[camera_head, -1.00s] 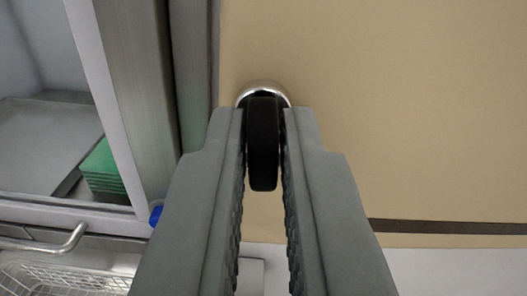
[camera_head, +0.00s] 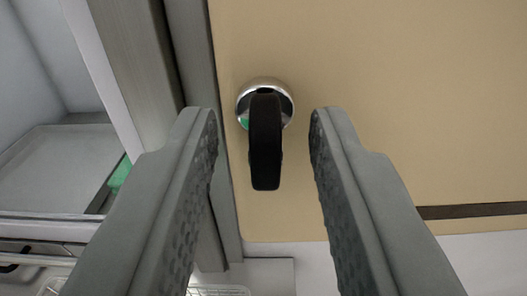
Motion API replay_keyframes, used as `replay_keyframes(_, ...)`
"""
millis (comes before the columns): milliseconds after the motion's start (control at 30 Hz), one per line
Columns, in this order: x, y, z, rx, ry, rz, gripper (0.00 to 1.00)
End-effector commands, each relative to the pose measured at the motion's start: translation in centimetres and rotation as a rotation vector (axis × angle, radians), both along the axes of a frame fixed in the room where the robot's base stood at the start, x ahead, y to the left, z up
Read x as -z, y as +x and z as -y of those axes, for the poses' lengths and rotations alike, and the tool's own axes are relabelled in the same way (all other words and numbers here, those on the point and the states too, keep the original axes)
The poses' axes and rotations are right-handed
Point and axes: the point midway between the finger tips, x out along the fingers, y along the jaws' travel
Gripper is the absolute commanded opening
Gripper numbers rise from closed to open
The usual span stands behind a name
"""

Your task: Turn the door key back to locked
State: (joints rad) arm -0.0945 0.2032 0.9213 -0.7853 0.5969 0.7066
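The door key (camera_head: 265,145) has a black grip that points straight down in the picture. It sits in a round chrome lock (camera_head: 266,90) on the tan door (camera_head: 400,90). A small green patch shows at the lower left of the lock's face. My gripper (camera_head: 264,120) is open, with one finger on each side of the key grip. Clear gaps show between the key and both fingers, so it is not held. The key hides part of the lock's face.
A grey door frame (camera_head: 190,60) runs beside the door on the left. Beyond it is an open compartment with a grey tray (camera_head: 60,165) and a green item (camera_head: 121,173). A wire basket (camera_head: 218,291) shows at the bottom. A dark strip (camera_head: 470,211) crosses the door at right.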

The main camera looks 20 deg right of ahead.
Motion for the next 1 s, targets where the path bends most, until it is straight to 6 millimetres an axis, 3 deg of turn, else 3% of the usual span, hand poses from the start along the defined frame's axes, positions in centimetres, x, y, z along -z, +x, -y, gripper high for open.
replay_keyframes(433,-0.1,-1.1,-0.4,-0.001,0.0,0.001,0.3)
replay_keyframes(1000,-0.2,-9.3,-3.0,-0.002,-0.001,0.002,0.3)
